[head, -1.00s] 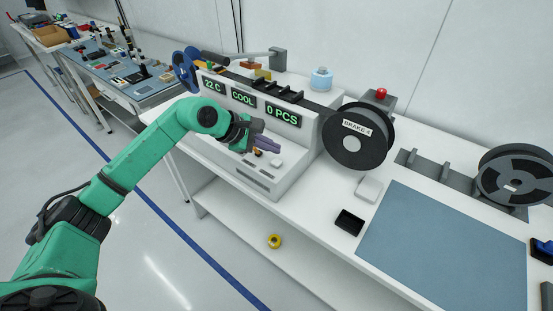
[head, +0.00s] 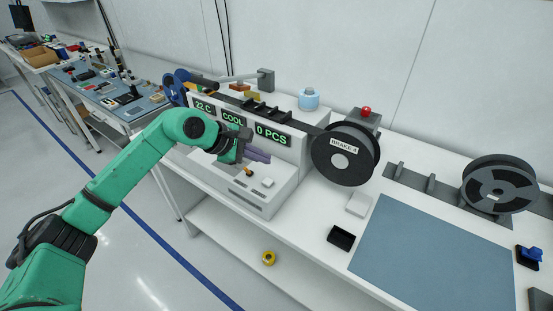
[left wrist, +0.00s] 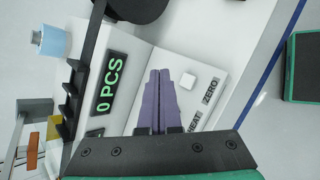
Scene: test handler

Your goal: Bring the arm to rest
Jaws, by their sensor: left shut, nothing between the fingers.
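My left gripper (head: 257,155) is in front of the white test handler (head: 285,165), close to its display panel, with the green arm coming in from the left. Its purple fingers are together with nothing between them. In the left wrist view the shut fingers (left wrist: 160,100) point over the machine's white front ledge, near a white square button (left wrist: 187,81) and the "0 PCS" display (left wrist: 110,82). Whether the fingers touch the machine I cannot tell. My right gripper is in neither view.
A black reel (head: 345,152) marked "BRAKE 4" stands right of the displays. A black tray (head: 341,238) and a blue mat (head: 430,255) lie on the white table. A yellow roll (head: 268,258) sits on the lower shelf. A light blue bottle (head: 309,99) stands behind the machine.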

